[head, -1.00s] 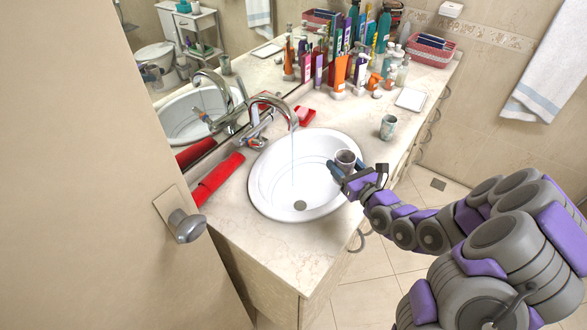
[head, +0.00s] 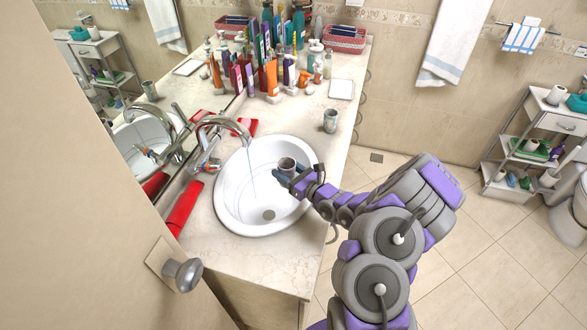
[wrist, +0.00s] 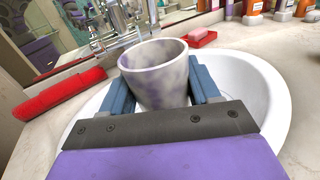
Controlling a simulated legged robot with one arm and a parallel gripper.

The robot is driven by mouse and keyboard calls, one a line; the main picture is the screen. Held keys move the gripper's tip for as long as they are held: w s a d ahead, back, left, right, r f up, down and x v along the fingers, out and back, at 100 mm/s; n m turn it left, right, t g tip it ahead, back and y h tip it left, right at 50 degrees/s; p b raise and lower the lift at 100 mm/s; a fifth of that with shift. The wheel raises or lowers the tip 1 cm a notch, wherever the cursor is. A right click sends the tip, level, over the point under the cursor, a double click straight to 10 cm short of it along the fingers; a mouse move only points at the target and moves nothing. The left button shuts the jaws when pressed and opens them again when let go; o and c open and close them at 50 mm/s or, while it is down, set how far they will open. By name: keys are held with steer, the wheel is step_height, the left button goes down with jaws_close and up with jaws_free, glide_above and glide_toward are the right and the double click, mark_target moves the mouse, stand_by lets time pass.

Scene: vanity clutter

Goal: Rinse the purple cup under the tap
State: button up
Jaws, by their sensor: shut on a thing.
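The purple cup (wrist: 158,78), whitish with purple marbling, stands upright between the blue fingers of my gripper (wrist: 152,95) in the wrist view. My gripper is shut on it. In the head view the cup (head: 287,165) is held over the right side of the white sink basin (head: 236,205). The chrome tap (head: 222,121) arches over the basin from the left, and a thin stream of water (head: 250,170) falls from its spout. The stream is left of the cup and apart from it. The cup's inside is mostly hidden.
A second, similar cup (head: 331,121) stands on the counter behind the basin. A red rolled item (head: 185,208) lies left of the basin, and a red soap dish (head: 244,127) sits behind the tap. Several bottles and tubes crowd the back. A door (head: 90,200) fills the left foreground.

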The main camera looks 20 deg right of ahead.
steer(key=shift+w+a+f+b, duration=0.1)
steer(key=shift+w+a+b, duration=0.15)
steer(key=shift+a, duration=0.35)
steer(key=shift+w+a+f+b, duration=0.1)
steer(key=shift+w+a, duration=0.15)
steer(key=shift+a, duration=0.3)
steer(key=f+b+x, duration=0.2)
steer(key=b+x, duration=0.2)
steer(key=x, duration=0.6)
steer(key=shift+w+a+b, duration=0.2)
steer(key=shift+a+b, duration=0.15)
steer(key=shift+w+a+f, duration=0.15)
steer(key=shift+a, duration=0.3)
